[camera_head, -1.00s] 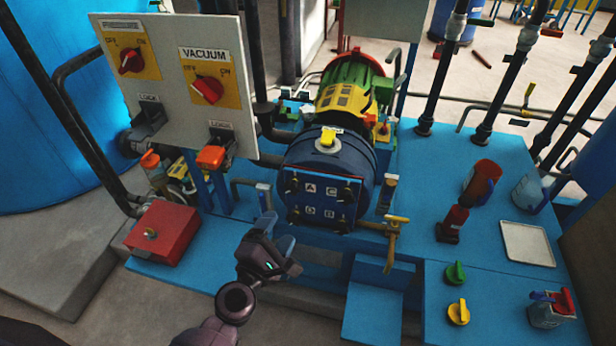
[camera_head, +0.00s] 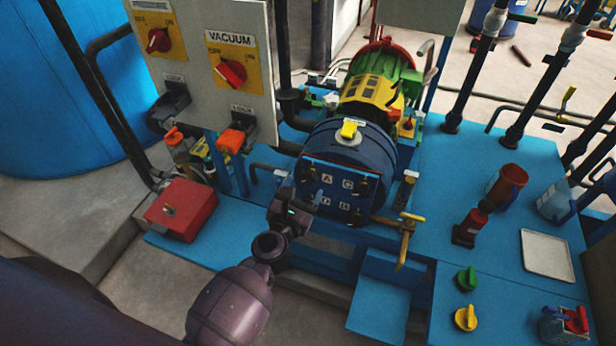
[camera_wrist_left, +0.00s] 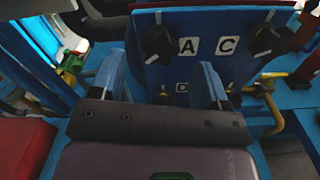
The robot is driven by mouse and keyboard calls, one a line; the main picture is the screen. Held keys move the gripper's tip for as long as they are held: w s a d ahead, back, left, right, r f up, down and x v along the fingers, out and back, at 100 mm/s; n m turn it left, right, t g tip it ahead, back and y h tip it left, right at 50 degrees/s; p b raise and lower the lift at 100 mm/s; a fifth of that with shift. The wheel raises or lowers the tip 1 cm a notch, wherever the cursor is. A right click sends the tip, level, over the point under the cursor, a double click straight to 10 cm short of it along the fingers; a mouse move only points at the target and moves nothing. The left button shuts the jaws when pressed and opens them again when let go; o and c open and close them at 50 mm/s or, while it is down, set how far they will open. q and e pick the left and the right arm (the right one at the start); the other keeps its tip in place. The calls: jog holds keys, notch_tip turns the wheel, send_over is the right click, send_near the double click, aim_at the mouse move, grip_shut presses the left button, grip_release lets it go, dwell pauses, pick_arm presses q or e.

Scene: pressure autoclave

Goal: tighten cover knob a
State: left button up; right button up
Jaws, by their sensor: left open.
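The blue square cover plate (camera_head: 335,164) with white letters A, C, D and B sits on the front of the dark blue round vessel (camera_head: 330,137). Cover knob A is the black knob left of the letter A in the left wrist view (camera_wrist_left: 158,43); a pale mark runs across it. My left gripper (camera_head: 305,201) is in front of the plate's left side. In the left wrist view its two blue fingers (camera_wrist_left: 162,78) are wide apart, empty, with knob A above and between them. In the head view it partly hides the plate's left edge. My right gripper is not in view.
Knob C (camera_wrist_left: 270,40) is at the plate's upper right. A yellow-handled valve (camera_head: 407,232) juts out to the right of the vessel. A red box (camera_head: 182,208) stands at left, below the grey switch panel (camera_head: 200,75). A white tray (camera_head: 547,256) lies at right.

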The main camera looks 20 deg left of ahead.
aim_at(309, 178)
pick_arm(q)
jog(key=shift+w, duration=2.2)
jog(key=shift+c, duration=0.3)
jog(key=c, duration=0.9)
jog(key=shift+o, duration=0.2)
